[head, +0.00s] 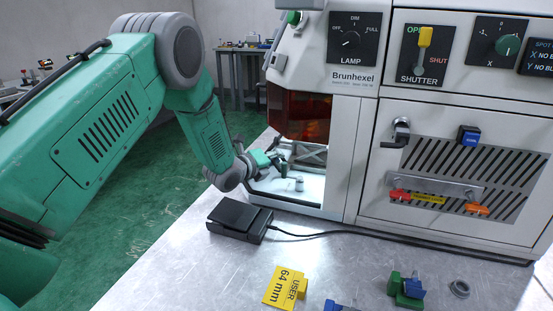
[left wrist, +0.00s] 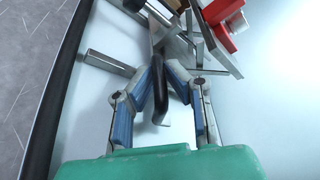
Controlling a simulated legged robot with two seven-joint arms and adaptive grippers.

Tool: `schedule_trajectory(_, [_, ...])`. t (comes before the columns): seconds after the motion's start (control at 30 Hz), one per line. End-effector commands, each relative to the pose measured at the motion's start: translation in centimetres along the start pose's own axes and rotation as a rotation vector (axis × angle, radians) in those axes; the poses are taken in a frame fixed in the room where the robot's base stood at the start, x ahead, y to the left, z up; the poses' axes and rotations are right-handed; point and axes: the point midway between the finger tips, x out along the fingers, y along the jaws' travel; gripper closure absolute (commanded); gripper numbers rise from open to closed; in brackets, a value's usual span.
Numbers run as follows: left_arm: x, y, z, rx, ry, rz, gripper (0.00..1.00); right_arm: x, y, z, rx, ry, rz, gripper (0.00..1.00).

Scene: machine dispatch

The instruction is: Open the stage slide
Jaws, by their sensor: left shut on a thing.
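My left gripper (head: 280,162) reaches into the open lower bay of the Brunhexel machine (head: 352,150). In the left wrist view its blue-padded fingers (left wrist: 165,85) are closed around a dark handle (left wrist: 162,104) that sits on a flat metal lever (left wrist: 157,38). The lever runs away from me toward metal bars. I take this handle to be part of the stage slide; how far the slide stands open cannot be told. The bright bay floor (head: 312,190) lies below the gripper, with a small grey cylinder (head: 299,184) on it. My right gripper is not in view.
A black pedal box (head: 240,217) with a cable stands before the bay. An orange window (head: 300,117) hangs above it. A yellow 64 mm tag (head: 282,287), a green-and-blue piece (head: 406,287) and a metal ring (head: 459,288) lie on the table. A red part (left wrist: 228,18) is near the lever.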

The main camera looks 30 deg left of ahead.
Motion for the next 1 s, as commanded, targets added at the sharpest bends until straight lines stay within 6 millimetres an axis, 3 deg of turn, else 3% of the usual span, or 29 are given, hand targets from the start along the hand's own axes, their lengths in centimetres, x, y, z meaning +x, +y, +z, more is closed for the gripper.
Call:
schedule_trajectory(0.27, [-0.7, 1.3, 1.9, 0.003, -0.004, 0.001, 1.0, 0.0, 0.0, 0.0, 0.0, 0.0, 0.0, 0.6])
schedule_trajectory(0.7, [-3.7, 6.5, 8.7, 0.002, -0.005, 0.002, 1.0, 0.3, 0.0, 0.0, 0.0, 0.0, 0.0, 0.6])
schedule_trajectory(1.0, [-4.9, 8.5, 11.4, 0.001, -0.004, 0.001, 1.0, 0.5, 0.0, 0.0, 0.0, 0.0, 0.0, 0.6])
